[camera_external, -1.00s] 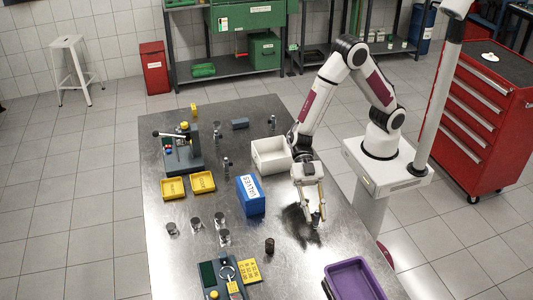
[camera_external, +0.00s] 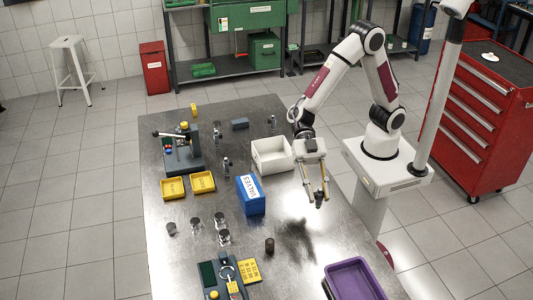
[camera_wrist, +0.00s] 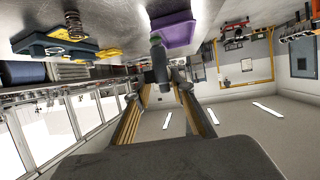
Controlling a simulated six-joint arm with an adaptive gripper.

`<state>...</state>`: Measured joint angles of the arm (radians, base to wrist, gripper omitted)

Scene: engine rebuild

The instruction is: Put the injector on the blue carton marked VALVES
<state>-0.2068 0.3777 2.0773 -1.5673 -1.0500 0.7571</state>
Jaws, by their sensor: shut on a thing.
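The blue carton (camera_external: 251,196) marked VALVES stands on the metal table, its white label facing up. My gripper (camera_external: 317,192) is to the right of the carton, apart from it and above the table. It is shut on the injector (camera_external: 319,199), a small dark, slim part that hangs roughly upright below the fingertips. In the wrist view the injector (camera_wrist: 158,60) shows as a grey cylinder with a rounded end between the two fingers. Its far side is hidden.
A white bin (camera_external: 272,166) stands just behind and right of the carton. A purple tray (camera_external: 352,281) is at the front right. The table (camera_external: 300,255) is bare below my gripper.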

